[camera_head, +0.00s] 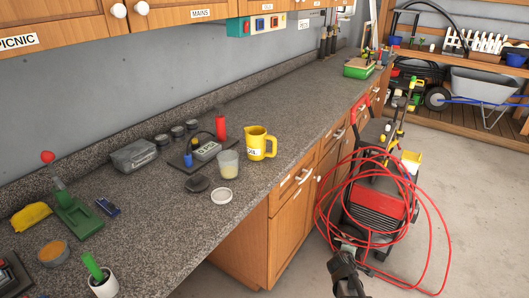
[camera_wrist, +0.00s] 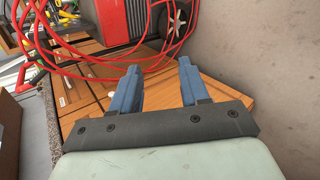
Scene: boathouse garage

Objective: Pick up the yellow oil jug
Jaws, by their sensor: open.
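The yellow oil jug (camera_head: 259,144) stands upright on the speckled grey counter (camera_head: 307,107), near its front edge. It has a white label on its side and its handle faces right. My gripper (camera_head: 348,273) is at the bottom of the head view, in front of the cabinets and lower than the counter top, well apart from the jug. In the wrist view my gripper (camera_wrist: 160,84) shows two blue fingers spread apart with nothing between them. I do not see the jug clearly in the wrist view.
A clear cup (camera_head: 228,164), a white lid (camera_head: 221,195) and a dark tray with a red bottle (camera_head: 221,128) are close to the jug. A red pressure washer (camera_head: 377,208) with a looped red hose stands on the floor by the cabinets. Wall cabinets (camera_head: 75,25) overhang the counter.

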